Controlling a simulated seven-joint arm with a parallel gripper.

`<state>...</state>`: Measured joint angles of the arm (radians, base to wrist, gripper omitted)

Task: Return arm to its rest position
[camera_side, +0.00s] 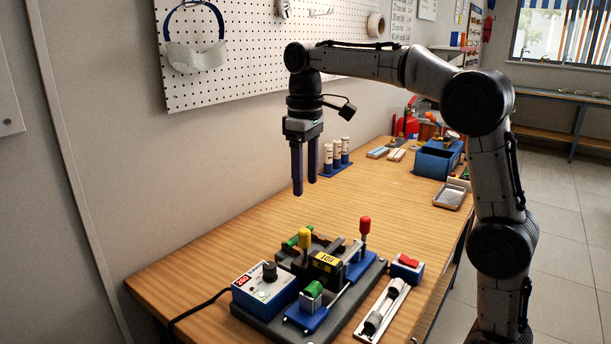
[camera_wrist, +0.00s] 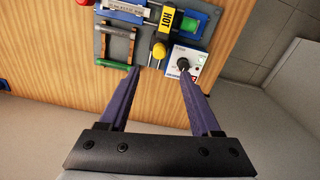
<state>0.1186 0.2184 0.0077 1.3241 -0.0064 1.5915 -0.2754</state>
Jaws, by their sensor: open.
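My gripper (camera_side: 304,185) hangs from my arm with its two purple fingers pointing down, well above the wooden workbench. In the wrist view the fingers of my gripper (camera_wrist: 158,70) are spread apart with nothing between them, so it is open and empty. Below and in front of it, apart from the fingers, a dark fixture plate (camera_side: 262,325) carries clamps with a yellow knob (camera_side: 305,238), a red knob (camera_side: 365,225), green cylinders (camera_side: 312,289) and a "HOT" label (camera_side: 326,262). A blue and white control box (camera_side: 262,292) with a black dial sits on its left.
The wooden workbench (camera_side: 215,235) has free room left of the fixture. White-topped cylinders in a blue rack (camera_side: 337,165) stand behind my gripper. A tray with grey cylinders (camera_side: 382,310), a red switch box (camera_side: 407,267), a blue bin (camera_side: 437,160) and a metal tray (camera_side: 450,196) lie to the right.

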